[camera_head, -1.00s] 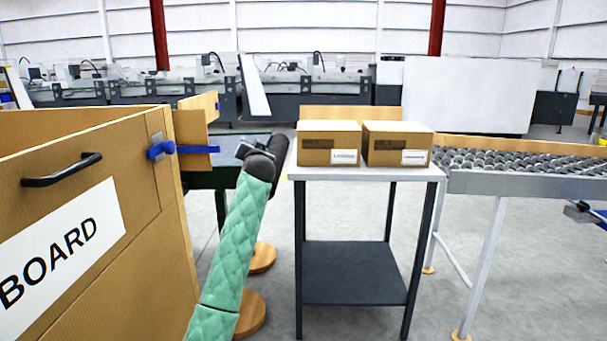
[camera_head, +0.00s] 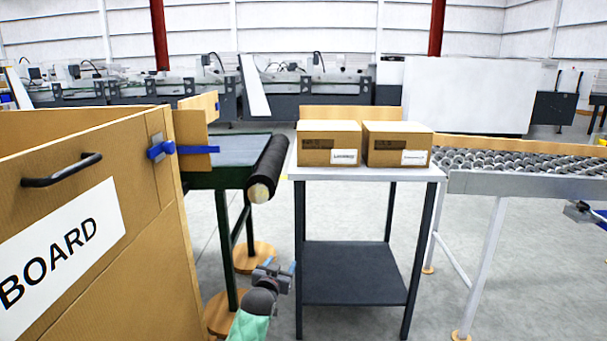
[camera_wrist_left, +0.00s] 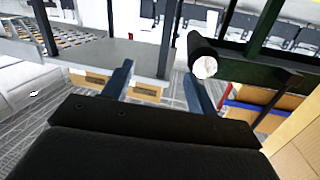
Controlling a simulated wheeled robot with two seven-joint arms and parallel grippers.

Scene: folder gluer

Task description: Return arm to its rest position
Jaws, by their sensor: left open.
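My left gripper (camera_head: 281,266) is low in the head view, in front of the small table's left front leg, with my green-sleeved arm below it. It is open, and nothing shows between its fingers. In the left wrist view its two blue-grey fingers (camera_wrist_left: 160,88) stand apart. The wrist picture looks upside down. My right gripper is not in view.
Two closed cartons (camera_head: 328,143) (camera_head: 397,143) stand on the small table (camera_head: 365,173). The big BOARD bin (camera_head: 105,235) is at the left. A belt conveyor (camera_head: 228,150) with a dark end roller lies between. A roller conveyor (camera_head: 540,184) is at the right.

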